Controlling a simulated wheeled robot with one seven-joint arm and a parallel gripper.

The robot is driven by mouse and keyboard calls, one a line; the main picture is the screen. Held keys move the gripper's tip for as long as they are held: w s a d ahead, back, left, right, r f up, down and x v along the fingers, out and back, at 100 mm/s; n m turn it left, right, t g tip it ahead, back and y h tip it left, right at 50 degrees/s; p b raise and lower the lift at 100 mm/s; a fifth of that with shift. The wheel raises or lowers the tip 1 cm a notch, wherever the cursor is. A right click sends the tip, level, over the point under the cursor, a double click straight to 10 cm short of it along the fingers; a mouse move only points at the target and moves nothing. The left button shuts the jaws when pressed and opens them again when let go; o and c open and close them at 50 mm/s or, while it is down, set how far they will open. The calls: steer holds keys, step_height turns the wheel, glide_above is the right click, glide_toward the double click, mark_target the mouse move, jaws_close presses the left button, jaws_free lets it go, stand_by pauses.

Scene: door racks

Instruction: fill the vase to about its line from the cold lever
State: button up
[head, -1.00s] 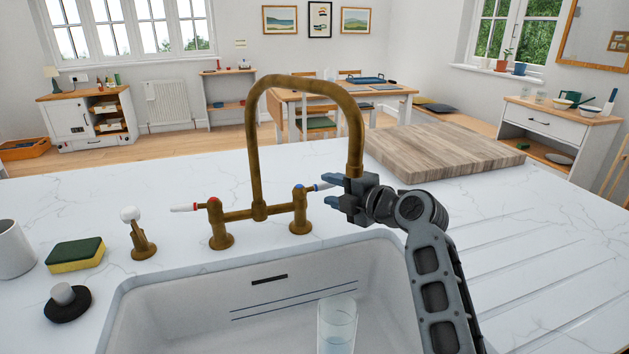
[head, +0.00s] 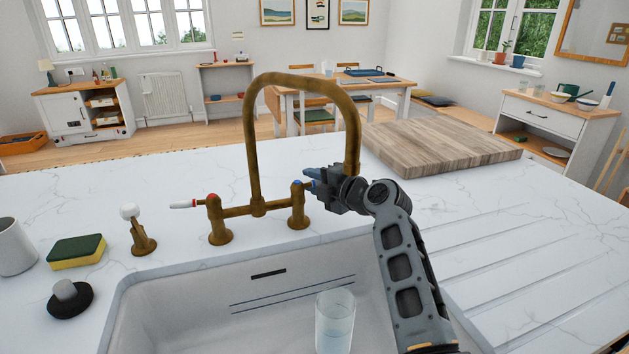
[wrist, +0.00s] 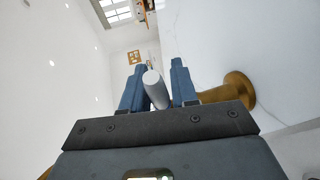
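The clear glass vase (head: 334,325) stands upright in the sink, below the spout, cut off by the bottom edge of the head view. It holds some clear water; I cannot make out its line. The brass tap (head: 253,140) has a blue-marked cold valve (head: 297,205) on the right. My gripper (head: 311,180) is at that valve, hiding most of its lever. In the wrist view the pale lever end (wrist: 155,90) lies between my two blue fingers, nearer the left one, with a gap to the right one. My gripper is open around it.
The red-marked hot valve (head: 215,215) with its white lever is on the left. A soap pump (head: 137,230), sponge (head: 77,251), black plug (head: 69,299) and mug (head: 14,247) stand left of the sink (head: 190,285). A wooden board (head: 440,147) lies behind my arm.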

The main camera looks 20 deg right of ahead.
jaws_close()
